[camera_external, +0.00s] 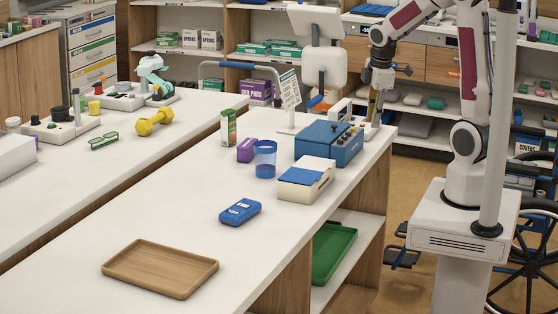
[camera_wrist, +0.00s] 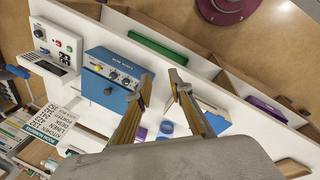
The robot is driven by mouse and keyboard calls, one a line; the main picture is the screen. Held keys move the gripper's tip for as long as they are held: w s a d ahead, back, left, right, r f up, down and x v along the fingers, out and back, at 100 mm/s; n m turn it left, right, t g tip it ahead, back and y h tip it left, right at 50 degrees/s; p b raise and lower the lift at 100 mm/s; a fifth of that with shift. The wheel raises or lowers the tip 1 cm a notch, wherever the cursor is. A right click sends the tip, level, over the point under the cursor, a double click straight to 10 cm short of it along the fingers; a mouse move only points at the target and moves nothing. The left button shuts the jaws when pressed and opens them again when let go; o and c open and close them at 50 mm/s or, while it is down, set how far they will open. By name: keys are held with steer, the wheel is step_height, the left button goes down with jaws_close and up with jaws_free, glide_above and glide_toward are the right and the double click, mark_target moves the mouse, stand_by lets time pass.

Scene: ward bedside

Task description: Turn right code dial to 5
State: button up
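A blue box (camera_external: 322,146) stands near the far right end of the white table, with small dials (camera_external: 352,130) along its right side. In the wrist view the blue box (camera_wrist: 105,92) lies left of my fingers, and its panel carries small dark-and-light dials (camera_wrist: 113,75). Their settings are too small to read. My gripper (camera_wrist: 161,76) is open, with two tan fingers apart and nothing between them. In the external view my gripper (camera_external: 376,118) hangs pointing down, just right of the blue box. It appears apart from the dials; its exact height is unclear.
A white control unit (camera_wrist: 52,46) with coloured buttons stands beside the box. The table's front area is mostly clear.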

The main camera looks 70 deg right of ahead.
steer(key=s+a+r+m+t, duration=0.1)
steer(key=s+a+r+m, duration=0.4)
steer(key=a, duration=0.5)
steer(key=shift+s+a+r+m+y, duration=0.2)
steer(key=shift+s+a+m+y, duration=0.15)
steer(key=shift+s+m, duration=1.05)
steer(key=shift+w+m, duration=0.3)
steer(key=shift+d, duration=0.1)
